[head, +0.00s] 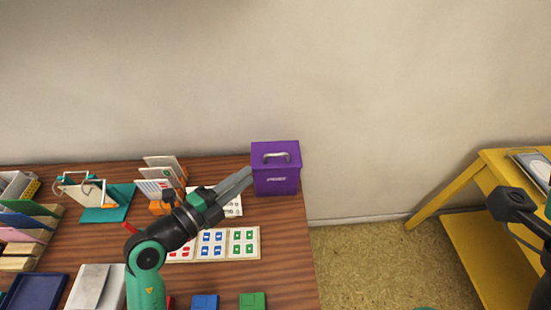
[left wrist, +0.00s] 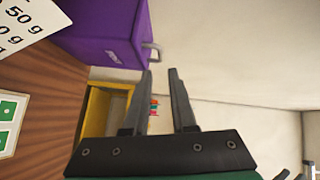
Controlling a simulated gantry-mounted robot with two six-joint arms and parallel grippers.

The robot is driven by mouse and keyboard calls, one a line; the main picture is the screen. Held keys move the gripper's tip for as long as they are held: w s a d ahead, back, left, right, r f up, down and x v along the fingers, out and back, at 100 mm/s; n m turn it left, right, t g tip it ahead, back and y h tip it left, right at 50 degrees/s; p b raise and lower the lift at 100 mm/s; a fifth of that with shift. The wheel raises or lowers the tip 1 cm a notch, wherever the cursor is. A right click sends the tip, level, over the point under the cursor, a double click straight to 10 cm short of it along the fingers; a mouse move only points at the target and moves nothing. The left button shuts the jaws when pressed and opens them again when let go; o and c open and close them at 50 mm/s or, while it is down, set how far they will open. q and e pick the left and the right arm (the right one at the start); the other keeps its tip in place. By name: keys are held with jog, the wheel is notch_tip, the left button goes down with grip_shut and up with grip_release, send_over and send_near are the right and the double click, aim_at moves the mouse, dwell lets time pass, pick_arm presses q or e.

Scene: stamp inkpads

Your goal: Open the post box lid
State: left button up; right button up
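The purple post box (head: 276,184) stands at the back right corner of the wooden table, its lid (head: 289,148) down. A grey arched handle (head: 276,156) is on the lid. In the left wrist view the box (left wrist: 92,38) and its handle (left wrist: 153,52) lie just beyond the fingertips. My left gripper (head: 247,174) points at the box's left side in the head view. It is open and empty (left wrist: 160,72); a gap shows between its fingers. Contact with the box cannot be told. My right arm shows only partly at the right edge, without its fingers.
A card with coloured stamp prints (head: 243,243) lies in front of the box. A white weight chart (head: 232,208) lies left of the box, partly behind my gripper. Envelopes in a rack (head: 160,170) stand further left. A yellow table (head: 483,205) is at the right, across open floor.

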aim_at(274, 156)
pick_arm(q)
jog(key=b+x, duration=0.6)
jog(key=x, duration=0.4)
jog(key=shift+w+d+f, duration=0.15)
jog(key=shift+d+f, duration=0.05)
jog(key=shift+w+d+r, duration=0.15)
jog(key=shift+w+d, duration=0.15)
jog(key=shift+w, duration=0.15)
grip_shut()
dwell(0.5)
